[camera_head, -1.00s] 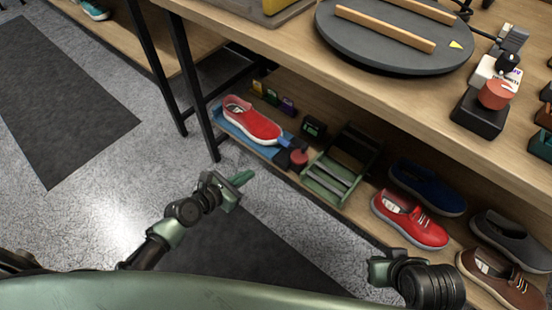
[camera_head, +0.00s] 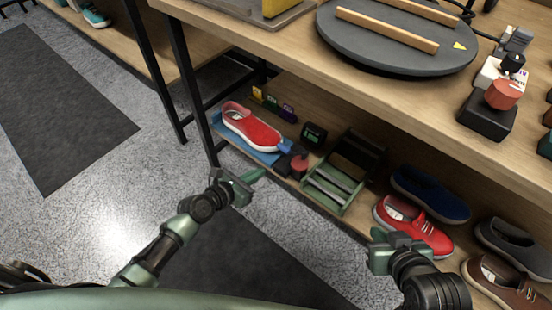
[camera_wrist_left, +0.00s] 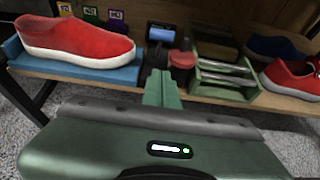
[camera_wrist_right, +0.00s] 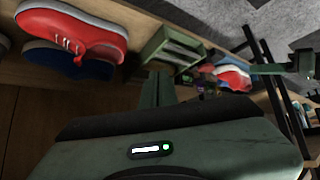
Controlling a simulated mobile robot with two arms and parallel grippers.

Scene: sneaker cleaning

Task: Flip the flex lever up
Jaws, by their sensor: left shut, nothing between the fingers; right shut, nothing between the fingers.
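A red slip-on sneaker (camera_head: 250,127) lies on a blue stand (camera_head: 228,139) on the lower shelf. The sneaker also shows in the left wrist view (camera_wrist_left: 75,42). At the stand's right end are a dark block and a red round knob (camera_head: 299,166), also seen in the left wrist view (camera_wrist_left: 182,60). I cannot tell which part is the flex lever. My left gripper (camera_head: 252,176) is shut and empty, just in front of the shelf near the knob, with no clear contact. My right gripper (camera_head: 378,237) is shut and empty, in front of the red laced sneaker.
A green rack (camera_head: 328,196) with grey bars stands right of the knob. Several shoes, including a red laced sneaker (camera_head: 415,228) and a blue shoe (camera_head: 428,192), line the shelf further right. The tabletop (camera_head: 290,52) overhangs the shelf. A black table leg (camera_head: 197,110) stands at the left.

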